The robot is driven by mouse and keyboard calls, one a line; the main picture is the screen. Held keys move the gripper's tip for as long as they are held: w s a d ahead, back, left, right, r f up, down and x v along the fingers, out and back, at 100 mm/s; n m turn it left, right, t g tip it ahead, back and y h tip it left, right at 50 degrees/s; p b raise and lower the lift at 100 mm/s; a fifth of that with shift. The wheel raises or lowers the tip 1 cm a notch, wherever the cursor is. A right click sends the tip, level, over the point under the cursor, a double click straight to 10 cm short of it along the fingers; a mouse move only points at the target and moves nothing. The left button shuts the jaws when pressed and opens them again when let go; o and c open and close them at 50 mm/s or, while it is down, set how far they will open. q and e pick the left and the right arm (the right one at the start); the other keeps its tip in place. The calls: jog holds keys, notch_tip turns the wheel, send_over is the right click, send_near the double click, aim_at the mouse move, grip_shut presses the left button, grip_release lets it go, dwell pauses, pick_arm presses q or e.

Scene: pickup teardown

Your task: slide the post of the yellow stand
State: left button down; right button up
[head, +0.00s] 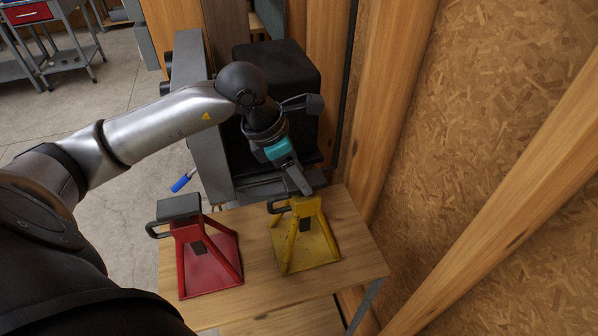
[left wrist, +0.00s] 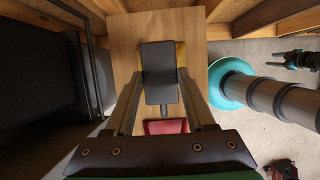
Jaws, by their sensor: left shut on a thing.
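The yellow stand (head: 322,246) stands upright on the wooden table, right of the red stand. My left gripper (head: 298,188) reaches down to its top from behind and is shut on its post. In the left wrist view, the post's dark rectangular head (left wrist: 158,72) lies between my two fingers, with yellow edges of the stand (left wrist: 181,55) showing beside it. In the head view, my gripper hides most of the post's head. The dark loop handle sticks out to the left of the stand's top.
The red stand (head: 222,262) with a dark top is close by on the left of the table (head: 262,300). A black box (head: 290,65) and grey equipment stand behind the table. A wooden stud wall (head: 490,130) closes off the right. A blue-handled tool (head: 181,183) is behind the red stand.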

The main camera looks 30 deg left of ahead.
pick_arm(q)
notch_tip(320, 180, up, 10)
jog(key=p, duration=0.4)
jog(key=shift+f+p, duration=0.15)
jog(key=shift+p, duration=0.2)
jog(key=shift+w, duration=0.1)
jog(key=c, duration=0.6)
grip_release()
jog(key=o, duration=0.4)
jog(key=shift+f, duration=0.1)
jog(key=shift+c, duration=0.2)
jog(key=v, duration=1.5)
jog(key=shift+a, duration=0.15)
